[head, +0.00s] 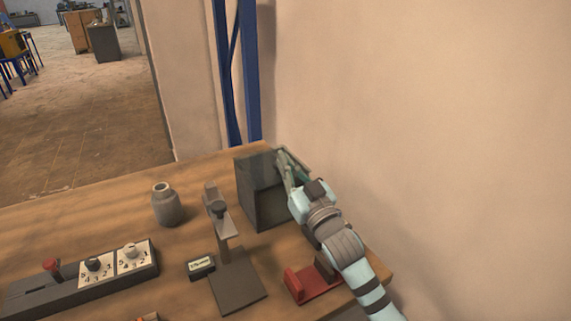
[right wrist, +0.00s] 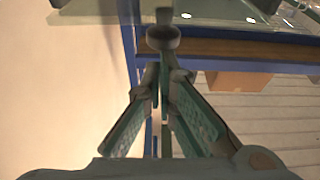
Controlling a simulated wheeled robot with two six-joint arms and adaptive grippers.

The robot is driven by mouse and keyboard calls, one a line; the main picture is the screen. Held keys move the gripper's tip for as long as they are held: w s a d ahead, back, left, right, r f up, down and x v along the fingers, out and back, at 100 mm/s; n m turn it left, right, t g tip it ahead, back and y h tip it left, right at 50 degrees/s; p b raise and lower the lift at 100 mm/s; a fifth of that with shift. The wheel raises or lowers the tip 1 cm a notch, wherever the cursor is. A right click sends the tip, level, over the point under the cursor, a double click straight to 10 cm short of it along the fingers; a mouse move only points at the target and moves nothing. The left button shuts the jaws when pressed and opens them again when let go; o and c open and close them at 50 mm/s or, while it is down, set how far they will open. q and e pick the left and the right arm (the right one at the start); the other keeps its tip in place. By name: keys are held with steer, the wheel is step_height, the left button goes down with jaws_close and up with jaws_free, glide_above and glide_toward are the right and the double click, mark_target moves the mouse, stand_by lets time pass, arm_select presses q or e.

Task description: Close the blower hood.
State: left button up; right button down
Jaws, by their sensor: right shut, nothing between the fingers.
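The blower hood looks like a dark grey, box-shaped unit (head: 265,203) with see-through panels, standing at the far right corner of the bench. I cannot tell for certain how far its hood is open. My right gripper (head: 283,160) is shut and empty at the top of the box, reaching in from the right. In the right wrist view my right gripper (right wrist: 165,70) points at a dark round knob (right wrist: 163,40), with a glassy panel (right wrist: 235,20) behind it. I cannot tell whether the fingertips touch the knob. My left gripper is out of view.
On the wooden bench (head: 110,215) are a grey jar (head: 166,205), a grey stand (head: 235,285), a small display (head: 201,267), a red holder (head: 312,284) and a control panel with dials (head: 80,285). A wall (head: 420,120) is close on the right. A blue post (head: 250,80) stands behind.

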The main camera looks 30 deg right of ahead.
steer(key=shift+f, duration=0.1)
step_height(320, 180, up, 5)
steer(key=p, duration=0.6)
steer(key=f+b+v, duration=0.1)
steer(key=b+v, duration=0.4)
steer(key=v, duration=0.5)
steer(key=shift+f, duration=0.45)
steer(key=shift+w+a, duration=0.1)
steer(key=shift+w, duration=0.05)
